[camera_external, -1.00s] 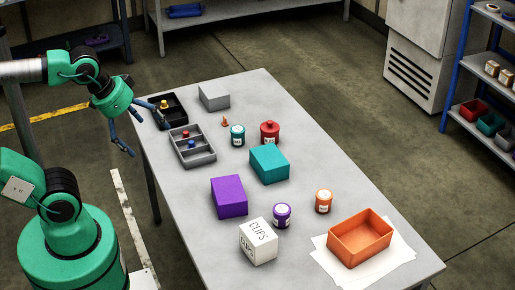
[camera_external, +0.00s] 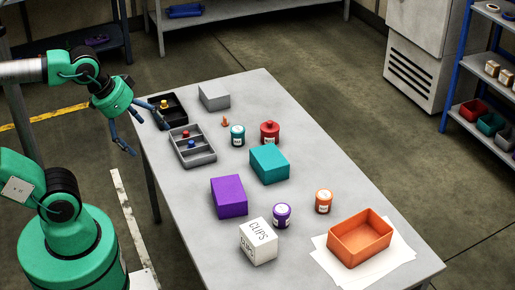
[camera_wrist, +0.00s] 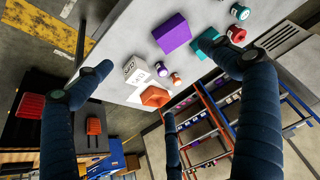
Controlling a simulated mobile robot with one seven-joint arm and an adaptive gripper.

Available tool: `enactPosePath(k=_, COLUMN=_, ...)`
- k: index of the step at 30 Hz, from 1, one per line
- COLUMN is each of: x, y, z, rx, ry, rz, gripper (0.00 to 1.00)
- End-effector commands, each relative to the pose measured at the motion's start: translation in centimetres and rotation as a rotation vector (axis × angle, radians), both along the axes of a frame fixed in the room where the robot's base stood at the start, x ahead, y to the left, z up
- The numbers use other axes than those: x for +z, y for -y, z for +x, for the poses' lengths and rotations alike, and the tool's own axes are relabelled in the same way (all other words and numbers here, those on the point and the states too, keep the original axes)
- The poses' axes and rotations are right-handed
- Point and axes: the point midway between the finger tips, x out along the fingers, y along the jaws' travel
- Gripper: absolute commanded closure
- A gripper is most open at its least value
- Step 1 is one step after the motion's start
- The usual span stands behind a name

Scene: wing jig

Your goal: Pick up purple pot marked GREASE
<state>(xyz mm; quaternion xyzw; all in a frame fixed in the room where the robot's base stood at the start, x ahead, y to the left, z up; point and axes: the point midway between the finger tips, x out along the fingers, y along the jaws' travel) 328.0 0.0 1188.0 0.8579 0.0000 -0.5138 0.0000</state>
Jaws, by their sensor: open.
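The purple pot (camera_external: 282,215) stands upright on the table, between the white CLIPS box and the orange pot. Its label is too small to read. In the wrist view a small purple pot (camera_wrist: 161,69) shows beside the white box. My gripper (camera_external: 142,128) hangs off the table's far left edge, well away from the purple pot. Its blue fingers are spread, open and empty. The fingers also show large in the wrist view (camera_wrist: 170,85).
Near the pot are a white CLIPS box (camera_external: 258,242), a purple box (camera_external: 229,196), an orange pot (camera_external: 324,201) and an orange bin (camera_external: 360,247) on paper. A teal box (camera_external: 269,164), red pot (camera_external: 270,133), teal pot (camera_external: 238,135) and grey tray (camera_external: 192,151) stand farther back.

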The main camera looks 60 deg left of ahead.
Motion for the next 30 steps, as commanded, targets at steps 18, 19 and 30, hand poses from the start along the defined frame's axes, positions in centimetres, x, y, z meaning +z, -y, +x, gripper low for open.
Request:
enactPosePath(k=18, x=0.4, y=0.2, z=1.1, rx=0.005, ry=-0.013, rz=-0.005, gripper=0.32)
enactPosePath(k=19, x=0.5, y=0.2, z=1.4, rx=0.007, ry=-0.018, rz=-0.007, gripper=0.32)
enactPosePath(k=30, x=1.6, y=1.6, z=9.1, rx=0.046, ry=-0.108, rz=-0.038, gripper=0.32)
